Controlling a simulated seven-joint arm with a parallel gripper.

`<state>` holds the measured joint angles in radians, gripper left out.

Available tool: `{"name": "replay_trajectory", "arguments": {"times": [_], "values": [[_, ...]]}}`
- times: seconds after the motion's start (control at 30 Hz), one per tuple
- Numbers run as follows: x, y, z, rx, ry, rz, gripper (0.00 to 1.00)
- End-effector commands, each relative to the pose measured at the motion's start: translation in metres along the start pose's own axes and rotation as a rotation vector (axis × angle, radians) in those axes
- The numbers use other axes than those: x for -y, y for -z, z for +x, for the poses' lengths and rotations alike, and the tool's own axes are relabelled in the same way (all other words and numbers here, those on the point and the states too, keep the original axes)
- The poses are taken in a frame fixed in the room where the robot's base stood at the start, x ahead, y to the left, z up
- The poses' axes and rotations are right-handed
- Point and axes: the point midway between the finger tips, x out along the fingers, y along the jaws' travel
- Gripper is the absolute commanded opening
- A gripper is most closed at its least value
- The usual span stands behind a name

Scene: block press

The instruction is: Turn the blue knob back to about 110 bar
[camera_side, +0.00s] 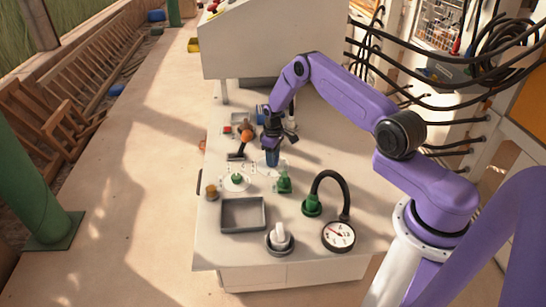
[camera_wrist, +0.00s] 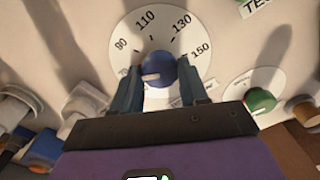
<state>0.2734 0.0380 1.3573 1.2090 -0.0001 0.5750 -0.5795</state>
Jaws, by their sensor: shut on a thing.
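The blue knob (camera_wrist: 168,69) sits at the middle of a white round dial (camera_wrist: 143,33) marked 90, 110, 130 and 150, with a partly covered mark further left. A white pointer line on the knob points left and slightly down, below the 90; the exact reading is unclear. My gripper (camera_wrist: 160,76) is shut on the knob, one dark finger on each side. In the side view my gripper (camera_side: 271,144) points down over the blue knob (camera_side: 272,160) on the table. A pressure gauge (camera_side: 338,236) stands at the front right; its reading is too small to tell.
A green knob (camera_wrist: 260,101) on its own small dial is right of the blue one. An orange-topped lever (camera_side: 246,134) is close left.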

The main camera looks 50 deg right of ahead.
Motion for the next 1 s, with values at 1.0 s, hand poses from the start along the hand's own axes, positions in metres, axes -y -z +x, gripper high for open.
{"name": "replay_trajectory", "arguments": {"times": [1.0], "values": [[0.0, 0.0002, -0.0003, 0.0, 0.0, 0.964, 0.13]]}}
